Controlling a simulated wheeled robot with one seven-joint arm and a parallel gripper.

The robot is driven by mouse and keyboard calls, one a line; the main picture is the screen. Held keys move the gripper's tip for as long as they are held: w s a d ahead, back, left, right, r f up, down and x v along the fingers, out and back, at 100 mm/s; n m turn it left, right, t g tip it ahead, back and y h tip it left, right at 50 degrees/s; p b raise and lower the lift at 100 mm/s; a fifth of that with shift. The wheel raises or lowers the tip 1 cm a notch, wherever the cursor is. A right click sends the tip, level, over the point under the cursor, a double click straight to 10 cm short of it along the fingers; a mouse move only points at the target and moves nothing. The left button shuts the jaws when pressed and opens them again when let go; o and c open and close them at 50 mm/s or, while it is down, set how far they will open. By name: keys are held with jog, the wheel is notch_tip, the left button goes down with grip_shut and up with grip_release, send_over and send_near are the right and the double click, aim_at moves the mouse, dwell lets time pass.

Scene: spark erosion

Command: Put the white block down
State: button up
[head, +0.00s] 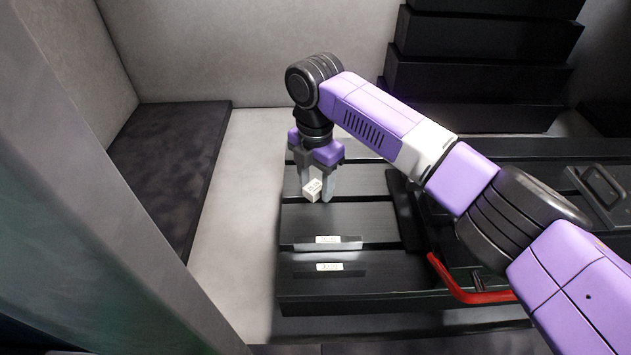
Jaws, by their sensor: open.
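The white block (312,190) is small and has dark markings on its faces. It appears to rest on the black slotted table (340,222), close to the table's left edge. My gripper (318,192) points down from above with its grey fingers apart. The fingers are on either side of the block, and the right finger reaches slightly lower in the picture. I cannot tell whether either finger touches the block.
A red curved handle (465,287) and a dark bar (405,210) lie right of the block. A black clamp-like part (600,190) is at the far right. Stacked black steps (480,70) stand behind. Two labelled strips (328,240) are on the table's front.

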aim_at(315, 186)
notch_tip(315, 186, up, 12)
jog(key=b, duration=0.1)
jog(key=shift+r, duration=0.15)
dwell(0.4)
jog(key=shift+s, duration=0.1)
